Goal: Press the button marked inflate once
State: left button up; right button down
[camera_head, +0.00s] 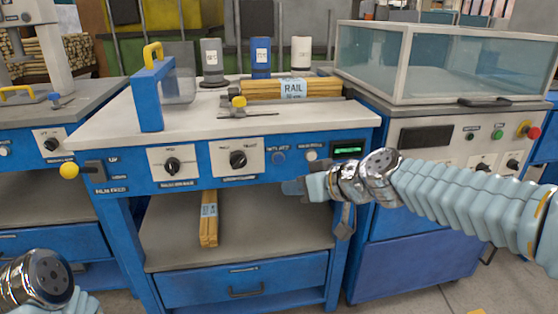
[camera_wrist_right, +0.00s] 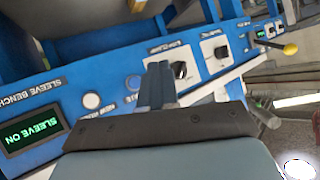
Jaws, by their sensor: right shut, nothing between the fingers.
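The blue inflate button (camera_head: 278,157) sits on the blue front panel of the middle bench, between a dial and a white button (camera_head: 311,155). In the right wrist view the blue button (camera_wrist_right: 133,84) is just left of my fingers, its label partly hidden. My right gripper (camera_head: 292,187) is shut and empty, in front of the panel and below the buttons. Its closed fingers (camera_wrist_right: 158,85) also show in the right wrist view. I cannot tell that they touch anything. My left arm shows at the lower left corner, but its gripper is out of view.
The panel has two dials (camera_head: 172,165) (camera_head: 238,159), a yellow-knobbed lever (camera_head: 70,170) and a green-lit display (camera_wrist_right: 35,135) reading "SLEEVE ON". Wood strips labelled RAIL (camera_head: 292,88) lie on the bench top. A glass-sided machine (camera_head: 440,62) stands at right.

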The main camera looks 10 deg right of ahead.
aim_at(279, 159)
pick_arm(q)
jog(key=shift+s+d+r+p, duration=0.15)
jog(key=shift+d+r+p, duration=0.15)
jog(key=shift+r+p, duration=0.5)
jog(key=shift+s+d+r+p, duration=0.1)
jog(key=shift+d+r+p, duration=0.15)
jog(key=shift+r+p, duration=0.5)
pick_arm(e)
jog(key=shift+w, duration=4.3)
jog(key=shift+w, duration=0.1)
pick_arm(q)
jog(key=shift+f, duration=0.1)
pick_arm(e)
jog(key=shift+w, duration=0.3)
jog(key=shift+w, duration=0.35)
pick_arm(q)
jog(key=shift+f, duration=0.1)
jog(key=shift+f+b, duration=0.55)
jog(key=shift+b, duration=0.2)
pick_arm(e)
jog(key=shift+s, duration=0.8)
